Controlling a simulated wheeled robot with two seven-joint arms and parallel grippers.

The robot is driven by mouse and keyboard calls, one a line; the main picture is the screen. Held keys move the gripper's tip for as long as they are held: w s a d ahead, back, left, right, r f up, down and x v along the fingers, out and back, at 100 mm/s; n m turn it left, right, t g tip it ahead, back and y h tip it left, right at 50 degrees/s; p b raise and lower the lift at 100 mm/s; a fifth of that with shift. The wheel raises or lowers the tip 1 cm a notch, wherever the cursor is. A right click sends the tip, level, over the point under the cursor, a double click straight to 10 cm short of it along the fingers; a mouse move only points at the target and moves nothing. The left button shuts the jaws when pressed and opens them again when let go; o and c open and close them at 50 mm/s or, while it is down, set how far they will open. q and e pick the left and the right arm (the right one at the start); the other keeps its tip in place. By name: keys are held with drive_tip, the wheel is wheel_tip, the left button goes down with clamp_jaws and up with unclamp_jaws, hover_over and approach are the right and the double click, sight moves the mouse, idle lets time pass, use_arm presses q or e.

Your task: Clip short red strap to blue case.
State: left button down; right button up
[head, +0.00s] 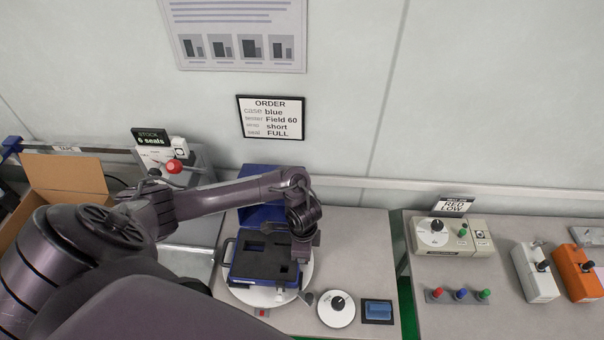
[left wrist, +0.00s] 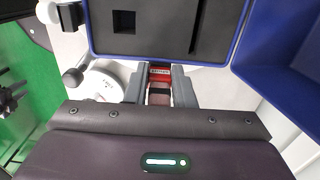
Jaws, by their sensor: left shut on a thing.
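The blue case (head: 262,262) stands open on a white round turntable (head: 246,294), its lid (head: 262,182) raised at the back. Dark foam with cut-outs fills it; no tester shows in them. My left gripper (head: 302,252) is over the case's right side. In the left wrist view, the gripper's fingers (left wrist: 160,84) are shut on a short red strap (left wrist: 160,71) with a dark label. The strap is right by the outer rim of the blue case (left wrist: 160,53); I cannot tell whether it touches or is clipped. In the head view the strap is hidden. My right gripper is not in view.
A cardboard box (head: 66,172) and a seal stand (head: 156,158) are at left. Testers, one orange (head: 577,270), stand on the right bench. The order sign (head: 270,117) reads blue, Field 60, short, FULL.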

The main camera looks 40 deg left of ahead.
use_arm(q)
drive_tip(key=c, duration=1.1)
unclamp_jaws()
drive_tip(key=shift+c, duration=0.2)
wheel_tip(320, 180, up, 8)
drive_tip(key=shift+f+p, duration=0.1)
drive_tip(key=shift+p, duration=0.65)
